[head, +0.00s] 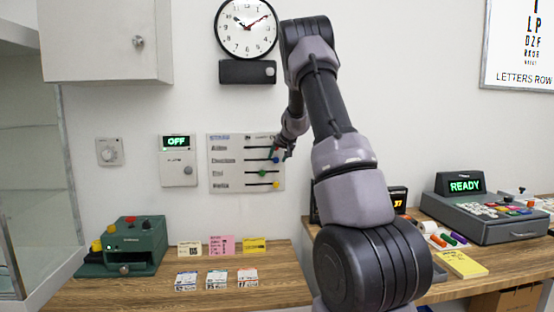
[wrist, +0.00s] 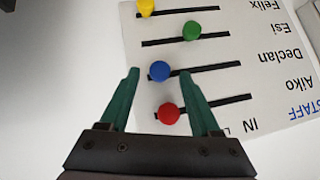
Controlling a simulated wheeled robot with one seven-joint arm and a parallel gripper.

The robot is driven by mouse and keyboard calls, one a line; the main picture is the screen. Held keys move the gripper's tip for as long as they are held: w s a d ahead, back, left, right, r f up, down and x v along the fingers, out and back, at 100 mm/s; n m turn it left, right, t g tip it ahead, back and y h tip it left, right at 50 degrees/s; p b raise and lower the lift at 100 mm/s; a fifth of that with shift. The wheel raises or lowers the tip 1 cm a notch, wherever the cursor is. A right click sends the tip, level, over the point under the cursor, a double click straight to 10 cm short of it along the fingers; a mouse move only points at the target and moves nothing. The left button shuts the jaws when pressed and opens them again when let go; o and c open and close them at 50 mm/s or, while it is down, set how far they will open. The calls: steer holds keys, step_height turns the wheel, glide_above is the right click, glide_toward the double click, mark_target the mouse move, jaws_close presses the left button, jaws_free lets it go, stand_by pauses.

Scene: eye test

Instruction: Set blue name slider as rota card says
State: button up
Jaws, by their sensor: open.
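The white name board (head: 225,150) hangs on the wall, with rows for Aiko, Declan, Esi and Felix. The blue slider (wrist: 159,71) is in Declan's slot, at the end away from the "IN" heading; it shows in the head view (head: 275,159) at the right. My gripper (wrist: 161,78) is open, with the blue slider between its fingertips, apart from both. The red slider (wrist: 168,113), in Aiko's row, lies lower between the fingers. I cannot tell which paper is the rota card; a pink note (head: 221,245) and other small cards on the counter are unreadable.
The green slider (wrist: 191,30) sits mid-slot and the yellow slider (wrist: 146,7) at its slot's end, both close by. An "OFF" panel (head: 178,168) is left of the board. A green machine (head: 135,245) stands on the counter. A clock (head: 246,26) hangs above.

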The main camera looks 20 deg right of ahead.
steer(key=shift+w+f, duration=0.4)
jaws_close()
stand_by(1.3)
